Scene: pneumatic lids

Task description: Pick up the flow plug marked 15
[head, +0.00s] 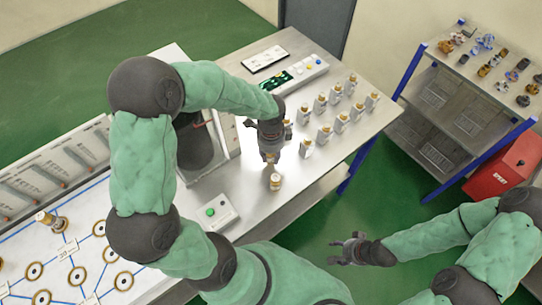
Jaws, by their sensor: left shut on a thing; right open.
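My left gripper (270,158) is over the steel table, its fingers pointing down. It is shut on a small plug, mostly hidden by the fingers, with a little brass colour showing. Another pale plug with a brass top (275,182) is just below it in the picture. Several similar white and brass plugs (341,122) stand in rows to the right, each with a small label plate. The numbers are too small to read, so I cannot tell which is marked 15. My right gripper (348,248) is open and empty, over the floor right of the table.
A blue-framed shelf (470,85) and red box (503,167) stand at right.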

